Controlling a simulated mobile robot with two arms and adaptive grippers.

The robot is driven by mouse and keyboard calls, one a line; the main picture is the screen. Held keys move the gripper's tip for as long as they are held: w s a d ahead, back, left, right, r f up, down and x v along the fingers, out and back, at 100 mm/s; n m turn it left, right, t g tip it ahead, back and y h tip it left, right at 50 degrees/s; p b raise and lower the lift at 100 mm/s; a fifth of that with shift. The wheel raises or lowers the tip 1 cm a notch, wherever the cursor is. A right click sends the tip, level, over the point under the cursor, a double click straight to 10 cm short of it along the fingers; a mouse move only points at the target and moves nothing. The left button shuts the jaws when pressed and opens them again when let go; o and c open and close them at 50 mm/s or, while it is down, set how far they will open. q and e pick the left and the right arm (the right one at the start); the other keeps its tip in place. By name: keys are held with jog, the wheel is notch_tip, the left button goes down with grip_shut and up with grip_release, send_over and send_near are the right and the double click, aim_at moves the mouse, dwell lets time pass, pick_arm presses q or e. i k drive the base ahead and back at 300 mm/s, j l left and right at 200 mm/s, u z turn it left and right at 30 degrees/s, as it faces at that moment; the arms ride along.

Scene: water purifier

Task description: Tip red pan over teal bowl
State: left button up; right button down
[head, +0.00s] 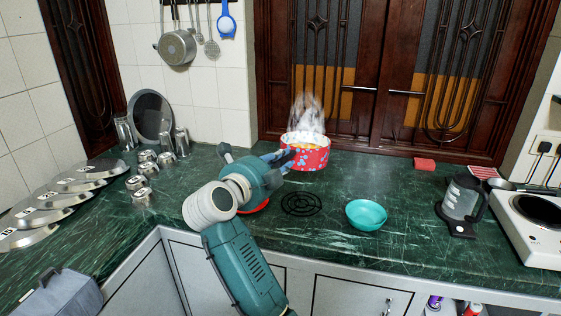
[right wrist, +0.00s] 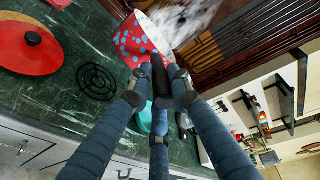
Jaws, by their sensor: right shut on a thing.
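The red pan (head: 306,158) with pale spots looks roughly upright and steams over the back of the counter, behind the black trivet. Something orange shows inside it. It is also at the top of the right wrist view (right wrist: 130,42). My right gripper (head: 284,158) is at the pan's left side. In the right wrist view, the gripper (right wrist: 160,88) is shut on the pan's black handle. The teal bowl (head: 366,214) sits on the counter, right of the trivet and apart from the pan. The fingers mostly hide it in the right wrist view (right wrist: 145,118). My left gripper is out of view.
The black trivet (head: 301,203) is bare. A red lid (right wrist: 28,46) lies left of it, partly behind my arm in the head view. A glass kettle (head: 462,206) and white stove (head: 530,225) are at right; metal cups (head: 147,170) and numbered lids (head: 50,203) at left.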

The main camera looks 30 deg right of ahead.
aim_at(362, 215)
jog(key=z, duration=1.7)
